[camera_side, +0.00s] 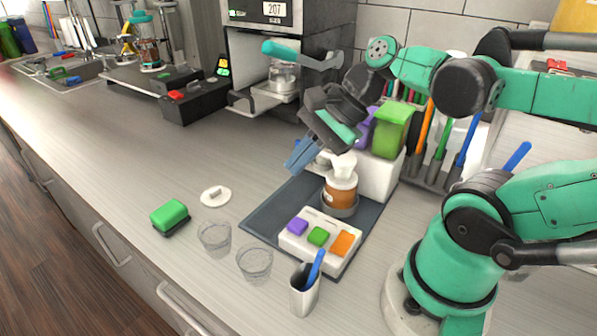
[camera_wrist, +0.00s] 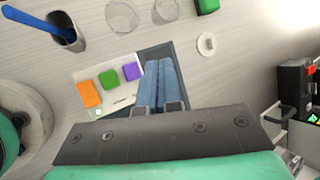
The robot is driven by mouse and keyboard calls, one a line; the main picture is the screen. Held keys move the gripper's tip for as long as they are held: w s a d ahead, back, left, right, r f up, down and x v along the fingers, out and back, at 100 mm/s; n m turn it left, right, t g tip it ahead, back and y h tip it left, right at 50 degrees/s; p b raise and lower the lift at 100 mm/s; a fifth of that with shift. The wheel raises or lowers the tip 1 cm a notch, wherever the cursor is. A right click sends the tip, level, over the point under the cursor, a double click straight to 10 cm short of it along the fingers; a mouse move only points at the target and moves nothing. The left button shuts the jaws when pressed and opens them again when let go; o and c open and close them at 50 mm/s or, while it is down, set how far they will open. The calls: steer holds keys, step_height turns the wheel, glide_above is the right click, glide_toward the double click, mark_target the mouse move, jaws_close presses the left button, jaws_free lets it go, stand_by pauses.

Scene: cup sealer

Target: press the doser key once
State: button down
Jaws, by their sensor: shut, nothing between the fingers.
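A white key panel (camera_side: 312,242) with a purple key (camera_side: 297,227), a green key (camera_side: 318,236) and an orange key (camera_side: 342,243) lies at the front of a dark tray (camera_side: 262,218). I cannot tell which is the doser key. A brown bottle with a white pump top (camera_side: 341,185) stands behind the panel. My gripper (camera_side: 294,168) has blue fingers, shut and empty, in the air above the tray's back left part. In the wrist view, the closed fingers (camera_wrist: 160,64) show just right of the purple key (camera_wrist: 131,70), with the green (camera_wrist: 109,78) and orange (camera_wrist: 88,93) keys further left.
Two clear cups (camera_side: 214,238) (camera_side: 255,264), a white lid (camera_side: 215,196) and a green sponge-like block (camera_side: 169,215) sit left of the tray. A white holder with a blue stick (camera_side: 304,290) stands in front of the panel. A machine showing 207 (camera_side: 272,10) stands behind.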

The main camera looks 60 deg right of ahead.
stand_by(0.4)
glide_above(301, 222)
steer(key=shift+w+f, duration=0.1)
steer(key=shift+f, duration=4.25)
steer(key=shift+f, duration=0.4)
steer(key=shift+r, duration=0.1)
steer(key=shift+r, duration=0.3)
